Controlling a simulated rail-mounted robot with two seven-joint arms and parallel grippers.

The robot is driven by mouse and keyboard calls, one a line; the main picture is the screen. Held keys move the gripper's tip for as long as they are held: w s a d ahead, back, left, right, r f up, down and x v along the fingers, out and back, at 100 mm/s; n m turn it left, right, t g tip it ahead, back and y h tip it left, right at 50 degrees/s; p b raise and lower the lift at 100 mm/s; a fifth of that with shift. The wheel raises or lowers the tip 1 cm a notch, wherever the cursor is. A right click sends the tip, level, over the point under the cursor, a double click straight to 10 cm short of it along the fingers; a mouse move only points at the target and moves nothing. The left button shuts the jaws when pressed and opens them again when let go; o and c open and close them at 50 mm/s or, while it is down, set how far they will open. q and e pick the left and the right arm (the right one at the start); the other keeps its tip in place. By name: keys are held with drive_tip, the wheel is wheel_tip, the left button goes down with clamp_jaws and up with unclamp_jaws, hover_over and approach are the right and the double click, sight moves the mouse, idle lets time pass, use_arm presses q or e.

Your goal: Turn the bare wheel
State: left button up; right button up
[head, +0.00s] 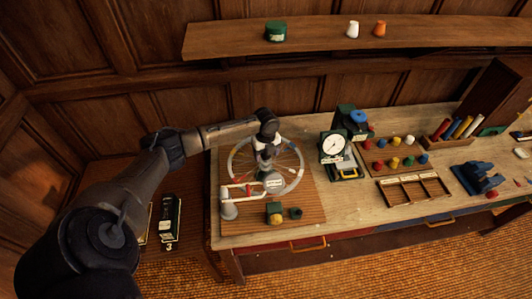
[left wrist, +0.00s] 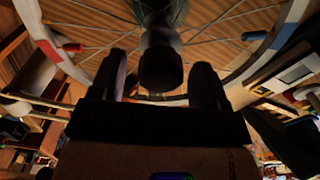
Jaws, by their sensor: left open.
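The bare wheel (head: 300,172) has thin spokes and a pale rim with red and blue sections, and lies over a wooden board on the left of the bench. Its rim also crosses the left wrist view (left wrist: 38,25). My left gripper (head: 264,158) comes down over the middle of the wheel. In the left wrist view its two dark fingers (left wrist: 160,72) are apart, with a dark round hub (left wrist: 160,70) showing between them. I cannot tell whether they touch the hub. My right gripper is not in view.
A white stand (head: 229,209) and a small green-and-yellow block (head: 274,213) are at the wheel's near side. A dial gauge (head: 333,147) stands to its right. Coloured knobs, a divided tray (head: 412,190) and a blue tool (head: 480,177) fill the right. A shelf (head: 320,38) runs above.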

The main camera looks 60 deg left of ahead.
use_arm(q)
drive_tip(key=shift+c, duration=0.2)
drive_tip(key=c, duration=1.2)
drive_tip(key=shift+c, duration=0.2)
drive_tip(key=shift+w+d, duration=0.1)
